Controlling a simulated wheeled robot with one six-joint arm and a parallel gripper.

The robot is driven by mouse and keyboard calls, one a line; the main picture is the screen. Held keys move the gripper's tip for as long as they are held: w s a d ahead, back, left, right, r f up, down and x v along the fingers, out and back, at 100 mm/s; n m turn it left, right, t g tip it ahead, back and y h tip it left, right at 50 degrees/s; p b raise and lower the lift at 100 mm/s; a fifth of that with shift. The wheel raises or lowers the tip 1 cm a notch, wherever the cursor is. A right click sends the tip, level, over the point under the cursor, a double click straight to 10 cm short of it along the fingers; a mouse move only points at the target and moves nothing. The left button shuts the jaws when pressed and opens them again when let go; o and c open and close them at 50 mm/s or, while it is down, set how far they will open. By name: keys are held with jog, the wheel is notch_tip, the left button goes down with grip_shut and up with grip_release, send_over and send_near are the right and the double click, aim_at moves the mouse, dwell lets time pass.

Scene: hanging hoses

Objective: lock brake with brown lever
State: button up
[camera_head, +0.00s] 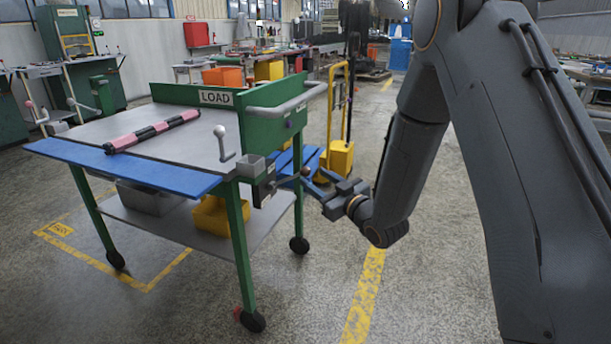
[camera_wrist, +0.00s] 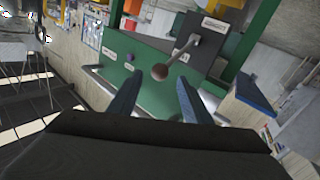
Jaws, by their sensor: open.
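The brown lever (camera_wrist: 160,72) is a thin rod with a round brown knob, fixed to a dark grey box with a pale label (camera_wrist: 214,23) on the green cart. In the head view its knob (camera_head: 305,171) shows at the cart's right side, sticking out towards my gripper (camera_head: 312,181). My gripper is open. In the wrist view the knob appears between its two blue-grey fingertips (camera_wrist: 160,78); I cannot tell how far ahead of them it is. No contact shows. The green cart (camera_head: 271,128) has a LOAD sign, a grey top and black wheels.
A grey lever with a pale knob (camera_head: 221,132) stands upright on the cart's front corner. A pink and black bar (camera_head: 150,132) lies on the top beside a blue flap (camera_head: 125,167). A yellow-framed trolley (camera_head: 340,155) stands behind. The floor in front is clear.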

aim_at(309, 173)
jog(key=x, duration=0.6)
grip_shut()
